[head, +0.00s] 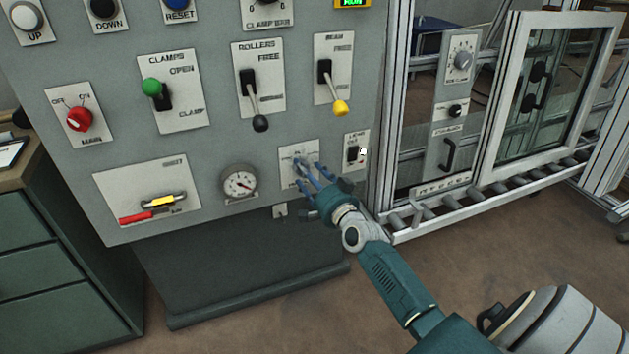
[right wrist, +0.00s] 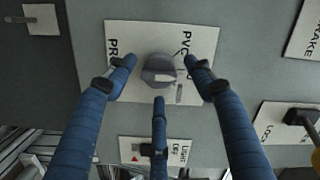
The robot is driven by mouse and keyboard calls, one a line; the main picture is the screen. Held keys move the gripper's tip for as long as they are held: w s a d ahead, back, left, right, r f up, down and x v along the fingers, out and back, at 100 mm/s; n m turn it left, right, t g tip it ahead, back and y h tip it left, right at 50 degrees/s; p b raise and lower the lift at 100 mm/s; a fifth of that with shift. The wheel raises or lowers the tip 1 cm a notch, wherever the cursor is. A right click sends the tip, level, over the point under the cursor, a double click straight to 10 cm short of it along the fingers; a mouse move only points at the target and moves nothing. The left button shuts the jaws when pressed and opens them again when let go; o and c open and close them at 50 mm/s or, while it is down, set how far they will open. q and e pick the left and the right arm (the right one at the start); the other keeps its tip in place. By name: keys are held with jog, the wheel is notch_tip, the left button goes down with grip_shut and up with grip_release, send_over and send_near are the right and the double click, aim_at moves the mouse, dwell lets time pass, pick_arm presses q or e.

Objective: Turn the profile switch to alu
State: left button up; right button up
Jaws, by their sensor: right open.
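The profile switch is a round grey knob (right wrist: 160,71) with a pale pointer mark, on a white plate (right wrist: 118,35) lettered PVC at one side; the other lettering is partly covered or too small to read. In the head view this plate (head: 287,156) sits low on the grey panel. My right gripper (head: 308,174) reaches up to it from the lower right, its fingers in front of the plate. In the right wrist view my open right gripper (right wrist: 161,78) has its blue fingers spread around the knob, with no clear contact visible. My left gripper is out of view.
A light switch plate (head: 361,138) is just right of the profile plate. A round gauge (head: 240,183) is to its left. Levers with a black knob (head: 260,123) and a yellow knob (head: 341,107) hang above. A framed glass door (head: 548,90) stands at the right.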

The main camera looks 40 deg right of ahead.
jog(key=s+a, duration=0.1)
jog(key=s, duration=1)
jog(key=shift+s+a+r, duration=0.15)
jog(key=shift+s+a, duration=0.05)
